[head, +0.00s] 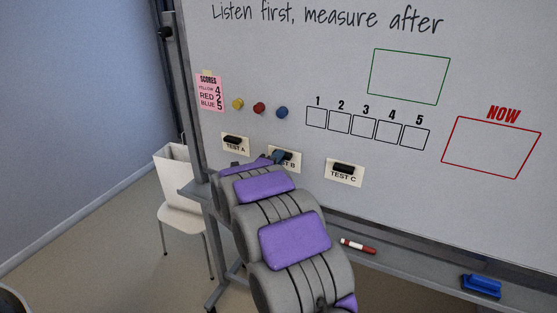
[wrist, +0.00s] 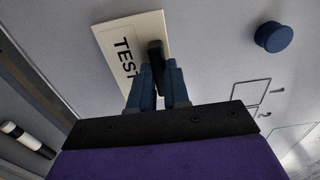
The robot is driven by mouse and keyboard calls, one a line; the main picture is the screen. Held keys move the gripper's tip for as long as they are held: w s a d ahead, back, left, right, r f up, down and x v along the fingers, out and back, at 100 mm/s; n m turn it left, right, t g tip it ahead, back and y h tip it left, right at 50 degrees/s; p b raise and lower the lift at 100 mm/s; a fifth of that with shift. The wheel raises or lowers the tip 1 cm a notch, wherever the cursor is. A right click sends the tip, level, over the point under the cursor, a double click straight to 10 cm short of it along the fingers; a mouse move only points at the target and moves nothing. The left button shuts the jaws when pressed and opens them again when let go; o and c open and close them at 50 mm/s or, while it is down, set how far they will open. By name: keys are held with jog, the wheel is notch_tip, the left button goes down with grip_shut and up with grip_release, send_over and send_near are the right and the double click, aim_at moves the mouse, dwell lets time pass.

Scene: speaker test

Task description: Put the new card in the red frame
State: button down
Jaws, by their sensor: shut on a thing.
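The red frame (head: 491,148), under the red word NOW, is an empty outline at the right of the whiteboard. Three cream cards with black grips are on the board at lower left: TEST A (head: 235,148), TEST B (head: 293,163) and TEST C (head: 343,181). My gripper (head: 280,157) is at the TEST B card and hides part of it. In the wrist view my gripper's blue fingers (wrist: 159,84) are shut on the black grip (wrist: 155,53) of this card (wrist: 118,32). The card lies against or close to the board; its letter is hidden there.
Yellow (head: 237,104), red (head: 259,108) and blue (head: 282,112) magnets sit above the cards. Numbered boxes (head: 365,130) and an empty green frame (head: 409,77) are on the board. A ledge below holds a red marker (head: 358,246) and a blue eraser (head: 482,286).

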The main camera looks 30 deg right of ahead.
jog(key=shift+s+a, duration=0.15)
jog(key=shift+a, duration=0.05)
jog(key=shift+s+a, duration=0.2)
jog(key=shift+a, duration=0.15)
jog(key=shift+s+a+b, duration=0.2)
jog(key=shift+s+b, duration=0.05)
jog(key=shift+b, duration=0.1)
jog(key=shift+s+a, duration=0.2)
jog(key=shift+a, duration=0.1)
jog(key=shift+b+v, duration=0.55)
jog(key=shift+v, duration=1)
